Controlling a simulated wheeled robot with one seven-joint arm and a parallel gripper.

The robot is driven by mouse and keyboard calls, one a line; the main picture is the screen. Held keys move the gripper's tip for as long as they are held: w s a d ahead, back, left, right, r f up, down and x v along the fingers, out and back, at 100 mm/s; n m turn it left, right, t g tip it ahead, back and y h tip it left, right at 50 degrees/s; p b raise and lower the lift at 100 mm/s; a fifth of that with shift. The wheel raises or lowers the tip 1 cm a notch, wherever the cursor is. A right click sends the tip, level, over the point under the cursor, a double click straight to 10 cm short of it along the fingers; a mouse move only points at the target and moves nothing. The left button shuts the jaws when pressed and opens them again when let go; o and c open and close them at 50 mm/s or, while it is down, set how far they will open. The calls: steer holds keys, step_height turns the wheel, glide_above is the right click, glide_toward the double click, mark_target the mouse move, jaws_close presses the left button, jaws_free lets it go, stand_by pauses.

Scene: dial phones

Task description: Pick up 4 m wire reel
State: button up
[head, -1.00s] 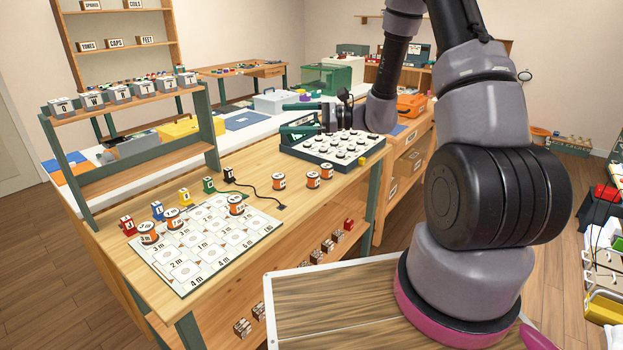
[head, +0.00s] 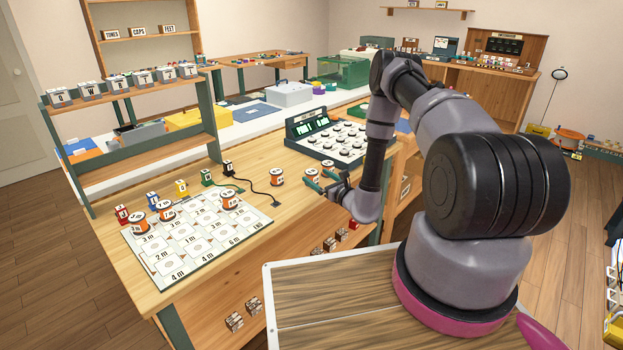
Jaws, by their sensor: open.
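Several orange wire reels with pale tops and dark labels stand on the wooden workbench (head: 262,215). One reel (head: 277,177) stands alone right of the mat. Further right, two more are mostly hidden by my gripper (head: 314,181). Three others sit on or at the mat's far edge: a left reel (head: 139,222), a second reel (head: 166,210) and a right reel (head: 230,200). The labels are too small to tell which one is 4 m. My gripper has green fingertips, is open, and points left close to the hidden reels. I cannot tell whether a reel is between its fingers.
A white mat (head: 176,262) marked with lengths covers the bench's front left. Small coloured blocks and a black cable (head: 254,192) lie behind it. A keypad console (head: 335,140) stands behind my gripper, a shelf rack (head: 140,150) at the left.

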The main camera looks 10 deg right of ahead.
mark_target(307, 170)
steer(key=shift+f+x, duration=0.15)
steer(key=shift+x, duration=1.6)
steer(key=shift+f+x, duration=0.1)
steer(key=shift+x, duration=1.7)
steer(key=c, duration=1.5)
